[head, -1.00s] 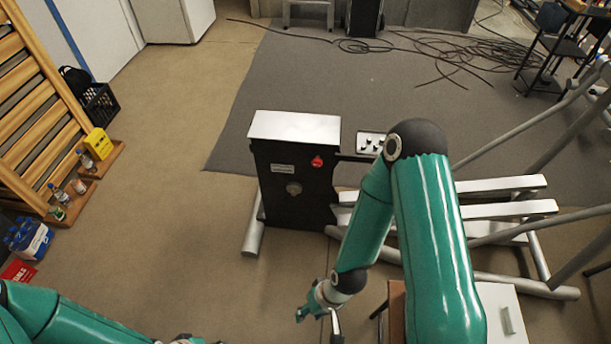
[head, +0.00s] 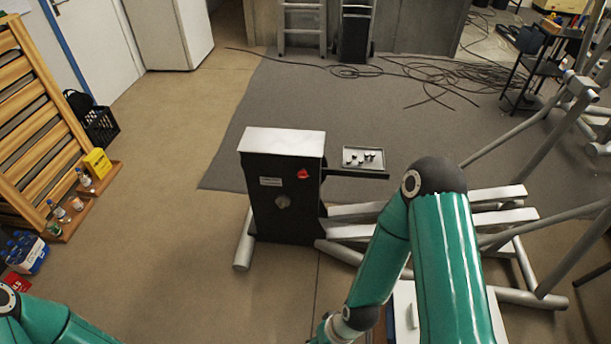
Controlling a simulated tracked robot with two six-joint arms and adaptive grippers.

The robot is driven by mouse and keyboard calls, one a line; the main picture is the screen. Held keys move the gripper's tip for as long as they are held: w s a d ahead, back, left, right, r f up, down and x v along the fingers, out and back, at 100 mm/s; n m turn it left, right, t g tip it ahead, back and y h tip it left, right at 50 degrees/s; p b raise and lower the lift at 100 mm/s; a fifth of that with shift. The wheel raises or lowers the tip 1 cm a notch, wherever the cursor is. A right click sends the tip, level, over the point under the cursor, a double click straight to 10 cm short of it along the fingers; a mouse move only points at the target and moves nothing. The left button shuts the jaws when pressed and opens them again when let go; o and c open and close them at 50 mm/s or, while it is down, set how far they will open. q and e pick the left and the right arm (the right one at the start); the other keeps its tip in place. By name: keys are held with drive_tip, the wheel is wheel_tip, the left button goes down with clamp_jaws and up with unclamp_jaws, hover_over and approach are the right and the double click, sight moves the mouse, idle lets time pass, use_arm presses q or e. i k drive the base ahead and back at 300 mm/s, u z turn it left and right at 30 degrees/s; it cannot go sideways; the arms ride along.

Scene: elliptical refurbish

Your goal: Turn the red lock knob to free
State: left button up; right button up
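The red lock knob (head: 303,174) is on the upper right of the black front face of the elliptical's housing (head: 268,205). Its exact turn angle is too small to read.
A small tray with several small parts (head: 347,165) juts out right of the housing. The elliptical's rails and frame (head: 500,217) fill the right side. Bare floor (head: 180,240) lies open to the left. A wooden slatted rack (head: 35,120) and bottles stand at the far left.

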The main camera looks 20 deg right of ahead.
sight(302, 174)
drive_tip(key=i, duration=0.9)
drive_tip(key=u, duration=0.05)
